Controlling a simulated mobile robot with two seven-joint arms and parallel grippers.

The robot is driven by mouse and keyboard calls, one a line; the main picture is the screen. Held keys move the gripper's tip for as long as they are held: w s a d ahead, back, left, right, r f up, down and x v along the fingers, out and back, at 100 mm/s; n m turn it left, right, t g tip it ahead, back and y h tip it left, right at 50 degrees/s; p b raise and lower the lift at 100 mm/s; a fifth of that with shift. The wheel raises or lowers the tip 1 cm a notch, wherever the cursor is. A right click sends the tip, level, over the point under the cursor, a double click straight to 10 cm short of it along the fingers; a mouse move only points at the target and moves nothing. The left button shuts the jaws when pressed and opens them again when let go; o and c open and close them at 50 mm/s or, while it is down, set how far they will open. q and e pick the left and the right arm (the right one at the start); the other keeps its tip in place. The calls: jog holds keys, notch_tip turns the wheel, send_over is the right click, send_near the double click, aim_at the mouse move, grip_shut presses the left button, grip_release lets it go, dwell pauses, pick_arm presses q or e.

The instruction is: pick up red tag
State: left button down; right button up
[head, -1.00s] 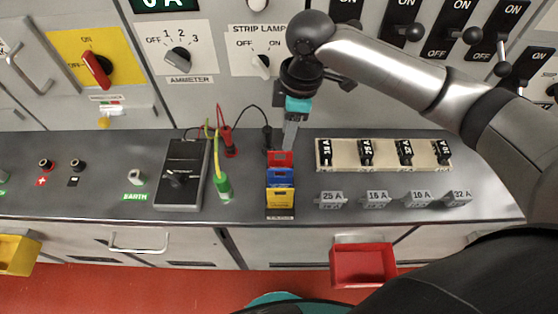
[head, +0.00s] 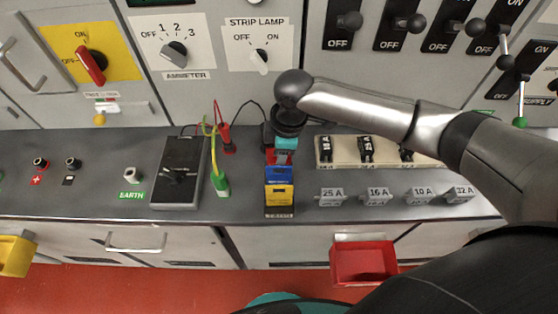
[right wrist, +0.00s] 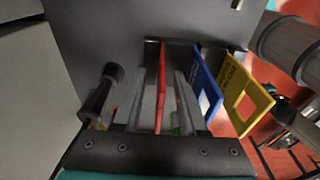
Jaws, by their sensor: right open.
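The red tag (right wrist: 162,88) stands edge-on in the right wrist view, in the rack beside the blue tag (right wrist: 206,84) and the yellow tag (right wrist: 240,96). My right gripper (right wrist: 166,76) is open, with one finger on each side of the red tag. In the head view my right gripper (head: 284,158) points down over the back of the tag rack (head: 280,212) and hides most of the red tag (head: 269,157). The blue tag (head: 279,174) and yellow tag (head: 279,196) show in front of it. My left gripper is not in view.
The panel with switches rises behind.

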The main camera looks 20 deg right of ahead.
grip_shut()
jog(key=shift+r, duration=0.2)
dwell(0.6)
